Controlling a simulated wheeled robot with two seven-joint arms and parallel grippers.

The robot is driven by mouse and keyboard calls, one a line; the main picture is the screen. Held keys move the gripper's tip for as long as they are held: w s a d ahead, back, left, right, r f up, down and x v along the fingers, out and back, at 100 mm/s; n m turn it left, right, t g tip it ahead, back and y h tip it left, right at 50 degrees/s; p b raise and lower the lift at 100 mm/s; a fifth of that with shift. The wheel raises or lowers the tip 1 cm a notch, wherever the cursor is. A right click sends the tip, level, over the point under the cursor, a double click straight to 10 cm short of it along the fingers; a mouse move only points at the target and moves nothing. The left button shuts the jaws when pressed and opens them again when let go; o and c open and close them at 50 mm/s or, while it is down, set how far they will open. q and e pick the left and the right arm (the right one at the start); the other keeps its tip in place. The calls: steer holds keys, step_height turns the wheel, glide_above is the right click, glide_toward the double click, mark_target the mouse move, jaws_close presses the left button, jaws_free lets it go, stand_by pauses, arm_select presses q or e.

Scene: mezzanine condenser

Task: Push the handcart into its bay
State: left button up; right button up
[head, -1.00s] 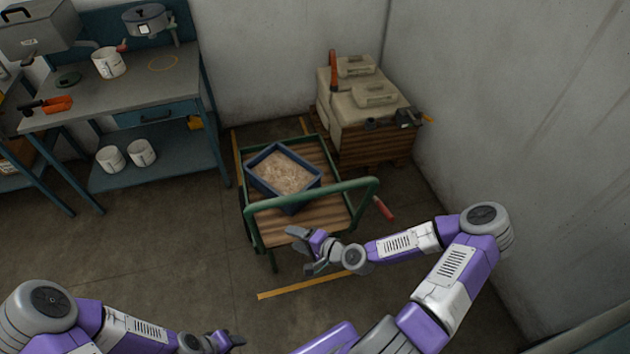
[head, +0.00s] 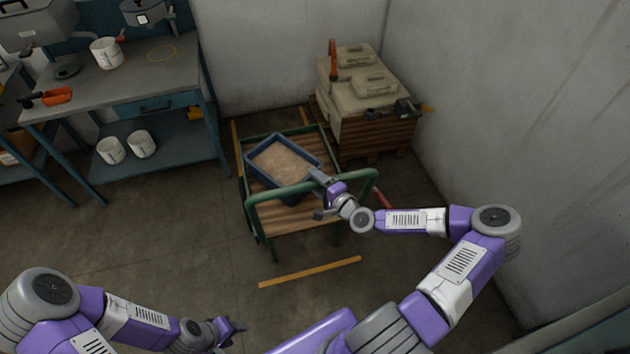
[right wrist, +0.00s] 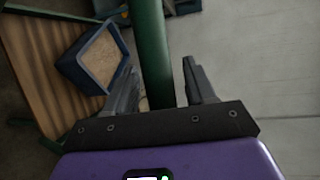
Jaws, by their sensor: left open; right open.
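The handcart (head: 312,214), with a slatted wooden deck and green frame, stands on the floor at the centre of the head view. Its green push handle (head: 280,192) faces me and also shows in the right wrist view (right wrist: 150,50). A blue crate (head: 262,179) filled with pale material sits on the deck. My right gripper (head: 318,195) is open at the handle. In the right wrist view its fingers (right wrist: 160,85) lie on either side of the green bar; contact cannot be told. My left gripper (head: 235,331) is open, low in the head view, away from the cart.
A yellow floor line (head: 310,271) lies on my side of the cart; another (head: 237,145) runs along its left. A pallet (head: 370,134) with pale sacks stands behind right. A workbench (head: 125,75) is at left, a wall (head: 510,120) at right. Floor at left is clear.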

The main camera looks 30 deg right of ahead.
steer(key=shift+w+a, duration=0.1)
steer(key=shift+w, duration=0.3)
steer(key=shift+c, duration=0.5)
jaws_close()
